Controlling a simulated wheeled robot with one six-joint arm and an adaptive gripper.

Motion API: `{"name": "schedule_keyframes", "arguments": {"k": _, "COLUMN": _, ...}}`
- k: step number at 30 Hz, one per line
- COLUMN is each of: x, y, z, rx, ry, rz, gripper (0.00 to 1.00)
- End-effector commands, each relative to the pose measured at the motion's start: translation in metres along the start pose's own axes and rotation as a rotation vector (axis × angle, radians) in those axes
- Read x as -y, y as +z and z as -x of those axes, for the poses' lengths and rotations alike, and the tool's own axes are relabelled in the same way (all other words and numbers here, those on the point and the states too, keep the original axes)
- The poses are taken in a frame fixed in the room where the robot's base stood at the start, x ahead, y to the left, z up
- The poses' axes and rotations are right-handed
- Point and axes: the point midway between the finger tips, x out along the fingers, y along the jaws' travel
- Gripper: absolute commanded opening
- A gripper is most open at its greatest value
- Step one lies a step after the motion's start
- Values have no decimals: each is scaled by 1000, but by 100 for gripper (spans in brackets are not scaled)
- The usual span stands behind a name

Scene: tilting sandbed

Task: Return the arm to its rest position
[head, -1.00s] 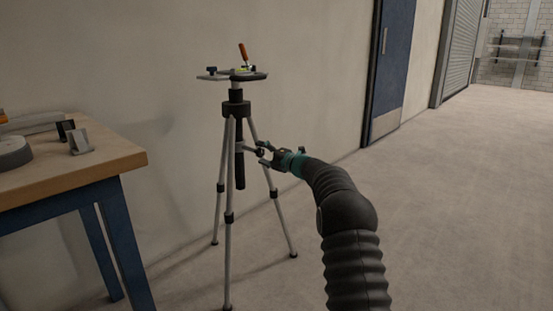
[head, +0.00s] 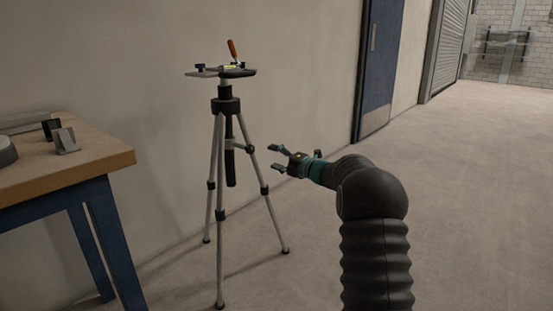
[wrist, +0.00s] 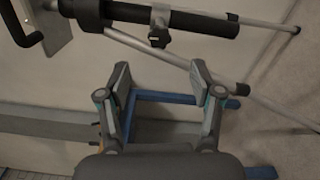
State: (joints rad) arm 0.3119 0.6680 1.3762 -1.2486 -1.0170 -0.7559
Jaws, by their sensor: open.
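My gripper (head: 276,158) is open and empty at the end of my bent black arm, in the middle of the head view. It points left toward the tripod (head: 219,200) and appears just right of its legs, with a gap between. The tripod stands upright on the floor and bears a flat plate (head: 207,73) with an orange-handled clamp (head: 232,49). In the wrist view the two fingers of my gripper (wrist: 158,80) are spread apart with nothing between them. The tripod's black centre column (wrist: 200,22) crosses the top of that view.
A workbench (head: 118,160) with a wooden top and blue legs stands at the left, bearing a small grey stand (head: 66,141). A plain wall runs behind the tripod to a blue door (head: 378,70). The floor (head: 470,200) at the right is clear.

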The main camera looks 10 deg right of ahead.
Motion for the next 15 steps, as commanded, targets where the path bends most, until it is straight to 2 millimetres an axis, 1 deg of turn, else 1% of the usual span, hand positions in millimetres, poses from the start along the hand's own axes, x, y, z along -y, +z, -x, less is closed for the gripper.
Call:
{"name": "schedule_keyframes", "arguments": {"k": 5, "x": 2, "y": 2, "z": 0, "rx": 9, "ry": -9, "rz": -28, "gripper": 65}}
{"name": "schedule_keyframes", "arguments": {"k": 8, "x": 13, "y": 18, "z": 1, "rx": 86, "ry": -55, "rz": -93, "gripper": 65}}
{"name": "schedule_keyframes", "arguments": {"k": 10, "x": 31, "y": 36, "z": 6, "rx": 184, "ry": -101, "rz": -179, "gripper": 65}}
{"name": "schedule_keyframes", "arguments": {"k": 11, "x": 43, "y": 42, "z": 10, "rx": 235, "ry": -126, "rz": -230, "gripper": 65}}
{"name": "schedule_keyframes", "arguments": {"k": 13, "x": 78, "y": 56, "z": 25, "rx": 365, "ry": -192, "rz": -364, "gripper": 65}}
{"name": "schedule_keyframes", "arguments": {"k": 14, "x": 90, "y": 60, "z": 33, "rx": 423, "ry": -217, "rz": -419, "gripper": 65}}
{"name": "schedule_keyframes", "arguments": {"k": 15, "x": 102, "y": 64, "z": 46, "rx": 499, "ry": -247, "rz": -491, "gripper": 65}}
